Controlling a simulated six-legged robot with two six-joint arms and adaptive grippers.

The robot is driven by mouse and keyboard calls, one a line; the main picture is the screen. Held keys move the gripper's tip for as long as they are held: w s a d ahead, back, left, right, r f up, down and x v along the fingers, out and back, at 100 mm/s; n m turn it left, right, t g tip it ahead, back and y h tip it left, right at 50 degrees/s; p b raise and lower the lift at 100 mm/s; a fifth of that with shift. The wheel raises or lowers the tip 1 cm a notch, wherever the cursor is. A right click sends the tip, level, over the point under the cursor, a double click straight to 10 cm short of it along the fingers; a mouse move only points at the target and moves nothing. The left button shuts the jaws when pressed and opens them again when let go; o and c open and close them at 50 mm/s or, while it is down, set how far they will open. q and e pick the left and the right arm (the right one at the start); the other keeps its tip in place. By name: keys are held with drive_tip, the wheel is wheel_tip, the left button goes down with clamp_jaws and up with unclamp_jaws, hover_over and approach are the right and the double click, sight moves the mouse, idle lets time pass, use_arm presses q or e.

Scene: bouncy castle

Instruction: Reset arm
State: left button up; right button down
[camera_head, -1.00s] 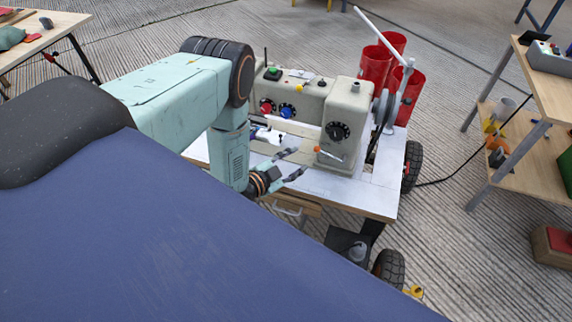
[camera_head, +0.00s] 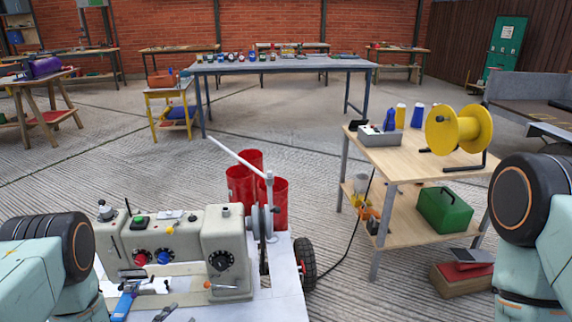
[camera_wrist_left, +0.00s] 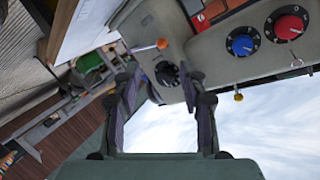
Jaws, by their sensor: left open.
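My left arm (camera_head: 45,262) comes in at the lower left of the head view, bent beside the grey-beige sewing machine. My left gripper shows in the wrist view (camera_wrist_left: 165,92) with its two dark fingers spread apart and nothing between them. Beyond the fingers are the machine's black dial and orange-tipped lever. In the head view a dark fingertip (camera_head: 165,312) seems to show at the bottom edge. My right arm (camera_head: 530,225) stands at the right edge; its gripper is out of view.
The sewing machine (camera_head: 225,258) stands on a white-topped wheeled cart (camera_head: 280,295) with red bins (camera_head: 272,203) behind it. A wooden shelf table (camera_head: 420,158) with a yellow reel (camera_head: 458,129) is at right. Open concrete floor lies beyond.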

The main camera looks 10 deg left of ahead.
use_arm(q)
drive_tip(key=s+d+f+n+g+y, duration=0.1)
drive_tip(key=s+d+f+n+g, duration=0.2)
drive_tip(key=s, duration=0.5)
drive_tip(key=s+d+f+n+g+y, duration=0.1)
drive_tip(key=s+f+n+g, duration=0.4)
drive_tip(key=s, duration=0.3)
drive_tip(key=s+d+r+g, duration=0.2)
drive_tip(key=s+r+g, duration=0.1)
drive_tip(key=s, duration=0.4)
drive_tip(key=s+d+r+g, duration=0.2)
drive_tip(key=s+r+g, duration=0.1)
drive_tip(key=s+r, duration=0.2)
drive_tip(key=shift+s+d+n+g, duration=0.3)
drive_tip(key=shift+s+d, duration=0.1)
drive_tip(key=shift+s, duration=0.5)
